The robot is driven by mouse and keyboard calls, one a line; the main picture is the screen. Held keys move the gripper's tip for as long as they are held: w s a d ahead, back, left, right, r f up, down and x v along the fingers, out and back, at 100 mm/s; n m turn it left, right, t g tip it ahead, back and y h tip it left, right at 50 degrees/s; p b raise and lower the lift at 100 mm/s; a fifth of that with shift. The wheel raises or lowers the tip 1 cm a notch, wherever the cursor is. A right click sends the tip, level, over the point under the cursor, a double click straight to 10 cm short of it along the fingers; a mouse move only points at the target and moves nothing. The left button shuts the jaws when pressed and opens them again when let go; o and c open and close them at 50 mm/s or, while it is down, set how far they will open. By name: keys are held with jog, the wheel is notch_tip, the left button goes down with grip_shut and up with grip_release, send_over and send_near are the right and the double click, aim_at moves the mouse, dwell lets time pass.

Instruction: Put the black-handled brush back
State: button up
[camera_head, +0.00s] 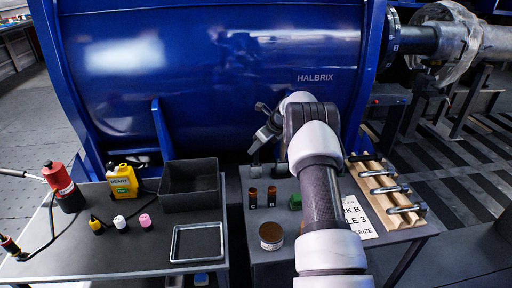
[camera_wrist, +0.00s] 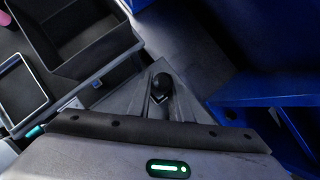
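My gripper (camera_head: 262,133) is above the back left part of the right-hand bench, close to the blue machine, pointing down and to the left. In the wrist view a black rounded knob (camera_wrist: 162,82) shows just beyond my gripper's dark front edge. It could be the end of the brush's black handle, but I cannot be sure. Whether it lies between the fingers or below them is unclear. The bristles are not visible.
The blue machine (camera_head: 220,75) stands close behind. Brown cylinders (camera_head: 271,196), a round tin (camera_head: 271,235) and a wooden rack (camera_head: 382,188) occupy the right bench.

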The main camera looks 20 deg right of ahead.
jog(key=o, duration=0.4)
jog(key=shift+c, duration=0.2)
